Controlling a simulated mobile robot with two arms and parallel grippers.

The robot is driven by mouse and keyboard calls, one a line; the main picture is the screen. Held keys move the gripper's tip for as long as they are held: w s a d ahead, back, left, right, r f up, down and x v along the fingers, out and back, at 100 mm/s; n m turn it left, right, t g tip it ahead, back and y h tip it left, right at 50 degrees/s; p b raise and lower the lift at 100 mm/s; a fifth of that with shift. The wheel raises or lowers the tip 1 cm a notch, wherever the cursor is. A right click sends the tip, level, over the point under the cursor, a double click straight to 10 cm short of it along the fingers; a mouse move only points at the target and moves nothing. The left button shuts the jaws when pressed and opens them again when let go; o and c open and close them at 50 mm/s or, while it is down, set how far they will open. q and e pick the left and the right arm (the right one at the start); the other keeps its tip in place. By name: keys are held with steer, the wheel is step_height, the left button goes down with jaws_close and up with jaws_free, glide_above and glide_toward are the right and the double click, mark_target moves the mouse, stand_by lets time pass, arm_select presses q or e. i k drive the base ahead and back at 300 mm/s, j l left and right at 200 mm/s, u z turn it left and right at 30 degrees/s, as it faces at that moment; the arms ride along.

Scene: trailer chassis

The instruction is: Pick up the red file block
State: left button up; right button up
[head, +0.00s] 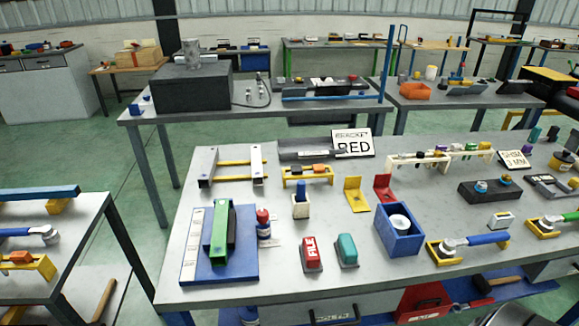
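The red file block (311,253) stands on the grey workbench (285,285) near its front edge, in the head view. It is a small red block with white lettering on its face and a dark base. A similar teal block (347,250) stands just to its right, with a small gap between them. Neither of my grippers shows in this view, and nothing covers the red block.
A blue mat (245,265) with a green part lies left of the block. A blue box (400,232) with a white roll stands to the right. A red bracket (384,188) and a yellow bracket (355,195) are behind. Bare bench lies in front.

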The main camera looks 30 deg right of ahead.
mark_target(311, 262)
steer(key=k+l+z, duration=0.1)
steer(key=z, duration=0.35)
steer(key=l+z, duration=0.45)
steer(key=j, duration=0.1)
